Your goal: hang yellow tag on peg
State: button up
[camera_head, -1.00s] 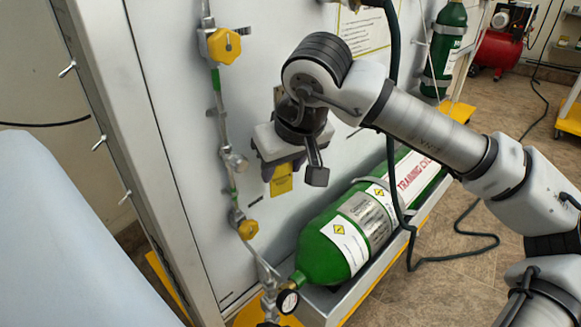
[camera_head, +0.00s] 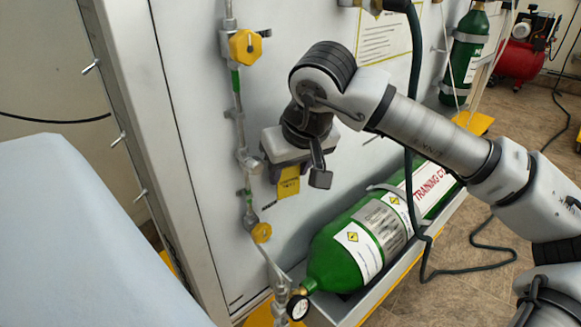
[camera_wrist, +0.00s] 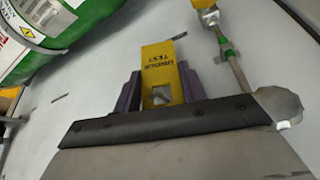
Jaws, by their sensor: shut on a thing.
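The yellow tag (camera_head: 289,183) hangs down below my gripper (camera_head: 286,170), in front of the white panel and just right of the pipe. In the wrist view the tag (camera_wrist: 161,62) shows dark lettering and sits between the purple fingers of my gripper (camera_wrist: 160,82), which are shut on it. Several short silver pegs stick out of the panel's left edge: an upper peg (camera_head: 91,67), a middle peg (camera_head: 118,139) and a lower peg (camera_head: 140,195). All pegs are bare. My gripper is well to their right, apart from them.
A pipe (camera_head: 240,110) with a yellow valve knob (camera_head: 245,46) runs down the panel (camera_head: 190,120) between my gripper and the pegs. A green cylinder (camera_head: 345,250) lies below right. A dark hose (camera_head: 417,110) hangs at the right. A pale blue surface (camera_head: 80,240) fills the lower left.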

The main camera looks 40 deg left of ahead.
jog(key=o, duration=1)
jog(key=shift+o, duration=0.2)
jog(key=shift+r, duration=0.1)
jog(key=p+v, duration=0.2)
jog(key=v, duration=1.1)
jog(key=shift+r+p, duration=0.35)
jog(key=shift+d, duration=0.1)
